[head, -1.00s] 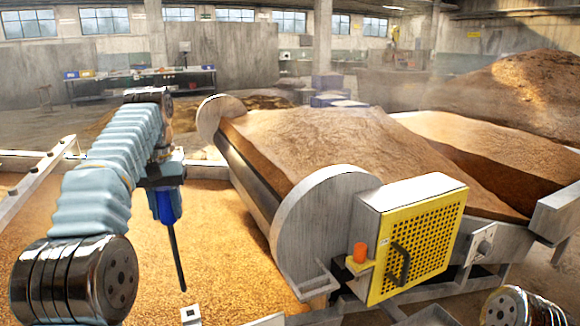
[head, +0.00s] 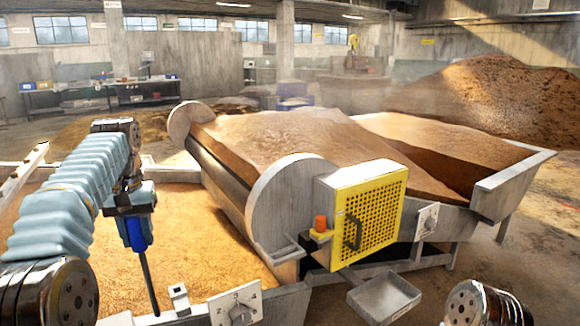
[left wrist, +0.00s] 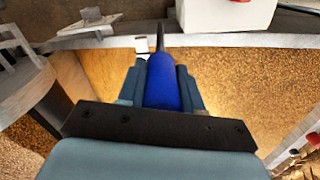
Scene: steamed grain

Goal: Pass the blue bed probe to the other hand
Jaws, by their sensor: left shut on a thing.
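The blue bed probe (head: 137,232) has a blue handle and a thin dark rod that points down over the grain bed. My left gripper (head: 128,222) is shut on the blue handle and holds the probe upright above the golden grain. In the left wrist view the blue handle (left wrist: 166,82) sits between the fingers of the left gripper (left wrist: 162,85), and the dark rod points away from it. At the bottom right of the head view only a metal joint of my right arm shows; the right gripper is out of view.
A grain bed (head: 205,262) lies under the probe. A drum machine with a yellow perforated guard (head: 370,215) and an orange knob (head: 320,223) stands to the right. A dial box (head: 238,308) and an empty metal tray (head: 384,298) are at the front. Grain heaps lie behind.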

